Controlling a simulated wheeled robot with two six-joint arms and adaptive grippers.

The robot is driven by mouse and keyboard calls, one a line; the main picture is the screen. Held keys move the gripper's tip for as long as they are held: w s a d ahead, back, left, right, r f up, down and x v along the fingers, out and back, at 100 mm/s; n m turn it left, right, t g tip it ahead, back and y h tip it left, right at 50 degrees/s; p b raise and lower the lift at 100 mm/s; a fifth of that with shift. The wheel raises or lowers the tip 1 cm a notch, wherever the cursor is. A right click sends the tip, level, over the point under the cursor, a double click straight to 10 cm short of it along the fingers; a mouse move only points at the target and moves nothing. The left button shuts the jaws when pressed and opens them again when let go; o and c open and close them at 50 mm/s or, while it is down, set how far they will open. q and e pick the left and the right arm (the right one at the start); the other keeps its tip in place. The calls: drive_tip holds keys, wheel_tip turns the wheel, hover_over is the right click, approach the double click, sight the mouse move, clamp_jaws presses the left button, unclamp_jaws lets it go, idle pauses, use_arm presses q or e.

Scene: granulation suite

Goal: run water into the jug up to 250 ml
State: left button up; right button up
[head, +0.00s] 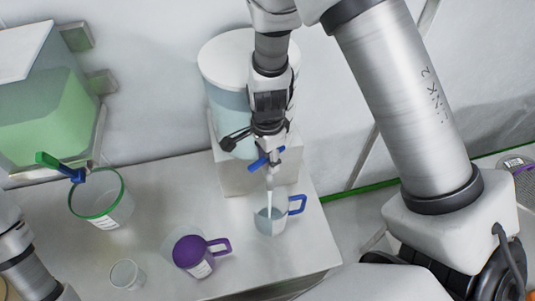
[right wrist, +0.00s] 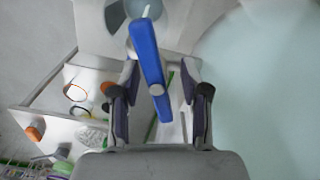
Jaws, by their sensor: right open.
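The jug (head: 278,226), clear with a blue handle, stands upright under the tap of the water tank (head: 229,75). A thin pale stream (head: 269,197) runs from the tap into it, and bluish water shows inside. The level against the scale cannot be read. My right gripper (head: 264,146) is at the tap, just above its blue lever (head: 267,158). In the right wrist view the blue lever (right wrist: 147,55) lies between the open fingers of my right gripper (right wrist: 160,88), apart from both. Part of my left arm shows at lower left; its gripper is out of view.
A purple jug (head: 207,266) stands left of the blue-handled jug. A small clear cup (head: 127,274) and a green-rimmed container (head: 120,212) stand further left. A tank of green liquid (head: 52,122) with its own tap is at far left. The bench's right edge is close to the jug.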

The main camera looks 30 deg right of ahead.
sight(267, 155)
drive_tip(key=shift+s+a+r, duration=0.1)
drive_tip(key=shift+s, duration=0.15)
clamp_jaws()
drive_tip(key=shift+n, duration=0.7)
unclamp_jaws()
wheel_tip(267, 155, up, 12)
